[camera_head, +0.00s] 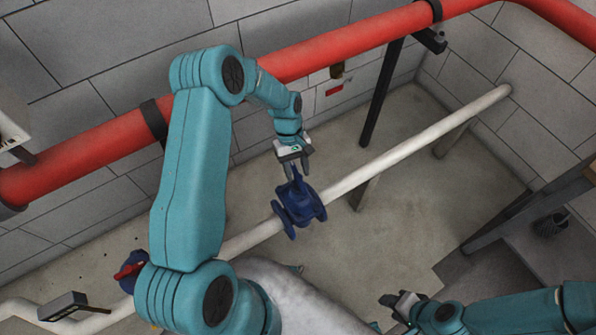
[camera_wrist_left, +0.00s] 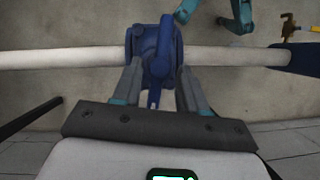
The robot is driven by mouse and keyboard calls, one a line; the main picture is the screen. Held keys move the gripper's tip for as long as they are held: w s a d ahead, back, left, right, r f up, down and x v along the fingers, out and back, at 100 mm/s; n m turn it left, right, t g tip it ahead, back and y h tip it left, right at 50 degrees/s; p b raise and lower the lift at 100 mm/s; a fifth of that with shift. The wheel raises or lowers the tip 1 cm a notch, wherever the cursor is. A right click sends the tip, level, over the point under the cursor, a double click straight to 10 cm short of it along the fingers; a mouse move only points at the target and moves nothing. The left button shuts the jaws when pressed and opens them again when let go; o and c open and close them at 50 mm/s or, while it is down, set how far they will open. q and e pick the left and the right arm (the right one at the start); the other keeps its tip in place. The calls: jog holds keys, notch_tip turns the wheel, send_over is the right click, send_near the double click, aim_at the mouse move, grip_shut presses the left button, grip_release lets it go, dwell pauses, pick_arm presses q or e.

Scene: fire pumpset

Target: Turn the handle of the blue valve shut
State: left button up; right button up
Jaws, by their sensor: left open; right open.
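The blue valve (camera_head: 300,205) sits on the white pipe, and its blue handle (camera_head: 297,181) points up towards my left gripper (camera_head: 296,171). In the left wrist view the valve body (camera_wrist_left: 156,45) is on the pipe, and the handle (camera_wrist_left: 154,97) runs towards the camera, crosswise to the pipe. My left gripper's fingers (camera_wrist_left: 160,68) are open, one on each side of the handle; I cannot tell whether they touch it. My right gripper (camera_head: 394,302) is open and empty at lower right, away from the valve.
The white pipe (camera_head: 420,141) runs diagonally above the concrete floor on supports. A thick red pipe (camera_head: 340,45) runs along the block wall behind. Another valve with a red handle (camera_head: 130,270) is at lower left. A dark bench (camera_head: 530,235) stands at right.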

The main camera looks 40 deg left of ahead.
pick_arm(q)
jog(key=shift+s+d+f, duration=0.2)
jog(key=shift+f, duration=0.35)
jog(key=shift+w+d+f, duration=0.1)
grip_shut()
